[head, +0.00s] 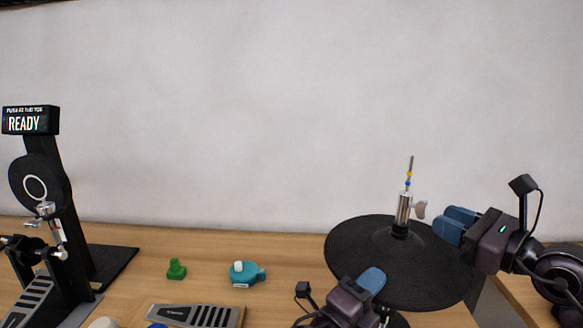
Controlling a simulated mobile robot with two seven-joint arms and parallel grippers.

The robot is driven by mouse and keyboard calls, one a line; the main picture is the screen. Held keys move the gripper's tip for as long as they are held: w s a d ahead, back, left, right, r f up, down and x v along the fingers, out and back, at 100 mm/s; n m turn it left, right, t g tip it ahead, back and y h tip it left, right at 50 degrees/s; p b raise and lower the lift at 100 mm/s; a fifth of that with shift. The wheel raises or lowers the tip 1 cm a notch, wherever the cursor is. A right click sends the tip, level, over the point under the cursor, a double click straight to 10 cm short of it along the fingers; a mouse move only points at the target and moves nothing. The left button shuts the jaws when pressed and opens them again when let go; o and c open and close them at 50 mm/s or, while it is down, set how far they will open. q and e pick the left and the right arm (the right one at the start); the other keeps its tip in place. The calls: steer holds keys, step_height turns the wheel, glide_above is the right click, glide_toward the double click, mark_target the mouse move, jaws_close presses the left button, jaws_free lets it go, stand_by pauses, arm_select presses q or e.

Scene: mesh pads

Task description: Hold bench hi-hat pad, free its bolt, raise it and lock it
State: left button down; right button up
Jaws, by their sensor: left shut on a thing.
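The hi-hat pad (352,247) is a black round disc at the right of the head view, mounted on a stand. A silver clutch (403,208) rises from its centre, with a pale wing bolt (420,210) on its right side. A thin rod (409,172) with yellow and blue bands sticks up above the clutch. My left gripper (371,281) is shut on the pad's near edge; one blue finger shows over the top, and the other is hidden. My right gripper (442,218) is open and empty, its two blue fingers just right of the bolt, apart from it.
A kick pad tower (44,183) with a READY display (30,120) stands at the left. A green piece (176,269), a teal device (245,273) and a grey pedal (196,316) are on the wooden bench. Headphones (560,273) are at the far right. The bench behind the teal device is clear.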

mark_target(418, 208)
steer(key=shift+m, duration=1.1)
steer(key=shift+x, duration=2.05)
steer(key=shift+c, duration=0.2)
jaws_close()
